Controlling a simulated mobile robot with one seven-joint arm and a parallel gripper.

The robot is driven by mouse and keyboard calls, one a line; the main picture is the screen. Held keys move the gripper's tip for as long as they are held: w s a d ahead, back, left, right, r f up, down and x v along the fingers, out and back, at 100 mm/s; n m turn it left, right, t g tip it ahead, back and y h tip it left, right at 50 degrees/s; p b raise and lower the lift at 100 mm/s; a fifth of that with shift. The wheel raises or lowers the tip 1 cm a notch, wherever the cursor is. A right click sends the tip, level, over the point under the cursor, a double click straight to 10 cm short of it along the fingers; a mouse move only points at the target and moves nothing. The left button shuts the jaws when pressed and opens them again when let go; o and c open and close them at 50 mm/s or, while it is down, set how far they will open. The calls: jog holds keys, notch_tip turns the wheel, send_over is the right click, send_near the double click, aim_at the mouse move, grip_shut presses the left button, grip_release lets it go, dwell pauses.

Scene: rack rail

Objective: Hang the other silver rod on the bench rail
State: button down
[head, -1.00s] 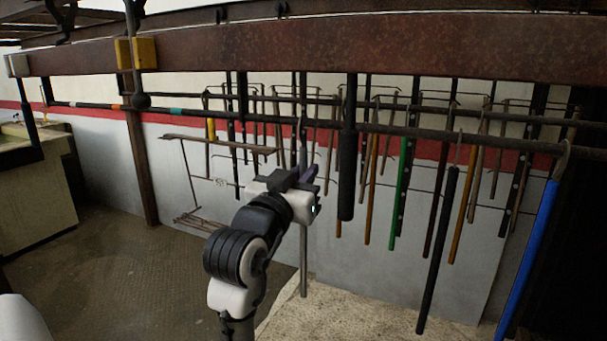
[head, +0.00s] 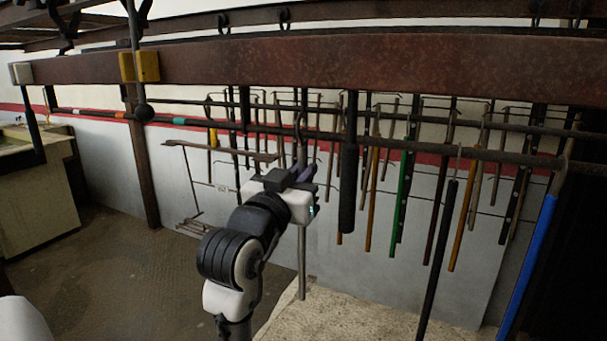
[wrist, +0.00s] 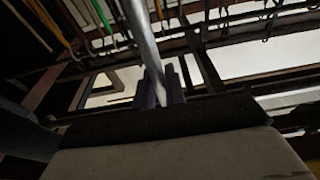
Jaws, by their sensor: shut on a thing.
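My gripper (head: 308,176) is shut on a slim silver rod (head: 302,250), which hangs nearly upright below the jaws over the pale floor patch. The rod's hooked top (head: 299,122) shows above the jaws, around the height of the dark rail (head: 400,142). I cannot tell whether the hook is on the rail or in front of it. In the wrist view the rod (wrist: 143,35) runs up from between the purple fingers (wrist: 160,88). I cannot make out another silver rod with certainty among the hanging rods.
A thick black rod (head: 348,180) hangs just right of my gripper. Green (head: 402,185), orange, black and blue (head: 530,260) rods hang farther right. A rusty beam (head: 350,62) crosses above. The rail's left part, with coloured bands (head: 120,115), has free room.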

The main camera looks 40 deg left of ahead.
jog(key=shift+s, duration=0.15)
jog(key=r+v, duration=0.1)
jog(key=v, duration=0.5)
jog(key=shift+s, duration=0.45)
dwell(0.4)
jog(key=shift+d+r, duration=0.1)
